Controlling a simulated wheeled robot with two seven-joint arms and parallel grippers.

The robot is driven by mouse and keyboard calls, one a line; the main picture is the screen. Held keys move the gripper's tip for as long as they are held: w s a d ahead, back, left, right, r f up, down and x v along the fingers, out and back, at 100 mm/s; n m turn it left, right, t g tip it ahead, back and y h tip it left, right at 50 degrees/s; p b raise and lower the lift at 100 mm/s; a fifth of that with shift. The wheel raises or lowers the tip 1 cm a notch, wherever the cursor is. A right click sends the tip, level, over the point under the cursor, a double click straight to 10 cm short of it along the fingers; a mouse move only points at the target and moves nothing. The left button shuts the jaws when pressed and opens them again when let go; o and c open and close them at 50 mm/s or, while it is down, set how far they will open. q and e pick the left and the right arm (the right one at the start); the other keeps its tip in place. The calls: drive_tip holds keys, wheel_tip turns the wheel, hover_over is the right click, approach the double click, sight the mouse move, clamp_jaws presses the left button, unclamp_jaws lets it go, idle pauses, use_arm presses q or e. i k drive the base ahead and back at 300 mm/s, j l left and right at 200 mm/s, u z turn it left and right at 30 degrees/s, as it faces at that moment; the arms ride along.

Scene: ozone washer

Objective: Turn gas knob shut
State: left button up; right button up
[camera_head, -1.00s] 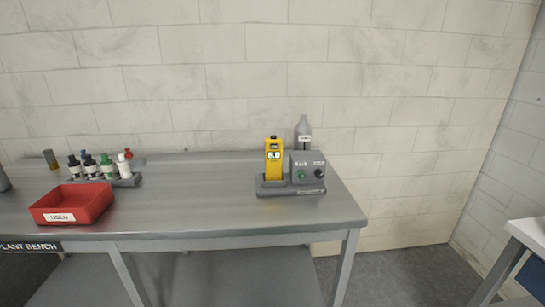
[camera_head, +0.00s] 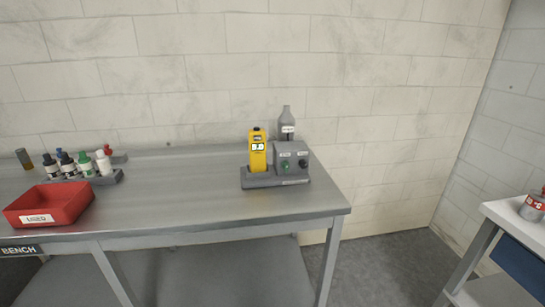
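A grey box with two small knobs stands on the metal bench near its right end. One knob is green (camera_head: 285,164) and one is black (camera_head: 303,163); their labels are too small to read. A red canister or valve-topped item (camera_head: 534,207) shows at the right edge on a white-topped table, partly cut off. I cannot tell which of these is the gas knob. Neither of my grippers is in view.
A yellow meter (camera_head: 257,150) stands in the box's base, with a grey bottle (camera_head: 286,125) behind. A red tray marked USED (camera_head: 40,219) and a rack (camera_head: 108,180) of small bottles are at the left. Open floor (camera_head: 385,265) lies between the bench and the white-topped table (camera_head: 508,212).

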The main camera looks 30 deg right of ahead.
sight(285, 165)
drive_tip(key=z, duration=0.95)
